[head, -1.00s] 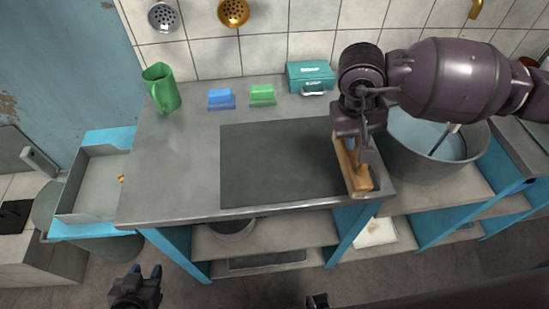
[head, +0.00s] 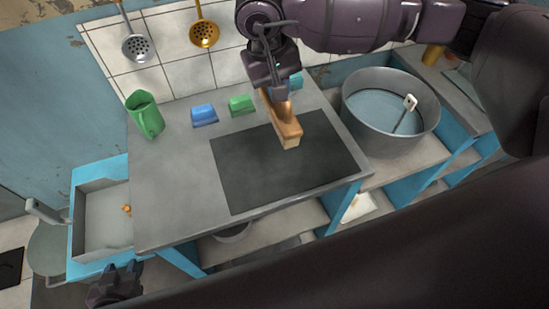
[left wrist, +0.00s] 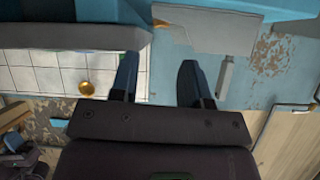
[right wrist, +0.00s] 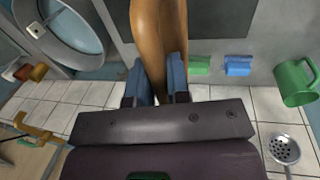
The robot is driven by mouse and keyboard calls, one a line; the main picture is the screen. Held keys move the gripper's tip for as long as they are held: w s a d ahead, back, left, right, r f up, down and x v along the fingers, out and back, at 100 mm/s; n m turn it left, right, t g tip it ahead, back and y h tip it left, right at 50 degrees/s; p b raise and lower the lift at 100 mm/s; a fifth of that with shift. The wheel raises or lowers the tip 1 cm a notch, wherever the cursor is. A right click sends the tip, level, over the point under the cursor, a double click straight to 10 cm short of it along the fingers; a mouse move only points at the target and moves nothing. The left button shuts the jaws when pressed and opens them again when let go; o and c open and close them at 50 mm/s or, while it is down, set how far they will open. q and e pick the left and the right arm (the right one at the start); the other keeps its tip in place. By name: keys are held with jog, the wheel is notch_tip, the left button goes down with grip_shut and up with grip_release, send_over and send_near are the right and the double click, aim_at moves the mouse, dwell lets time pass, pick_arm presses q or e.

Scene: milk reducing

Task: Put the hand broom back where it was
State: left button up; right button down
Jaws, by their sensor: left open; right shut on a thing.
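The hand broom (head: 284,122) has a wooden body with a pale lower edge. My right gripper (head: 280,91) is shut on it and holds it over the back part of the dark panel (head: 285,165) on the counter. I cannot tell its exact height above the surface. In the right wrist view the broom (right wrist: 153,35) runs up from between the fingers (right wrist: 159,78). My left gripper (head: 128,274) is at the bottom left of the head view, in front of the counter. It is open and empty, with its fingers apart in the left wrist view (left wrist: 158,80).
A green jug (head: 147,118), a blue block (head: 204,115) and a green block (head: 241,104) stand at the back of the counter (head: 170,190). A teal box is mostly hidden behind my right gripper. A large grey pot (head: 390,125) stands right. Two skimmers hang on the wall.

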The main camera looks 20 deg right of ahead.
jog(key=shift+a+r+p, duration=0.2)
jog(key=shift+r, duration=0.25)
jog(key=shift+a+r+p, duration=0.15)
jog(key=shift+a+r, duration=0.05)
jog(key=shift+r, duration=0.25)
jog(key=shift+f, duration=0.2)
jog(key=shift+w+a+f+p, duration=0.1)
jog(key=shift+f+p, duration=0.75)
jog(key=shift+f, duration=8.95)
pick_arm(q)
jog(key=shift+s+r, duration=0.2)
jog(key=shift+r, duration=0.45)
jog(key=shift+s+r, duration=0.2)
jog(key=shift+r, duration=0.4)
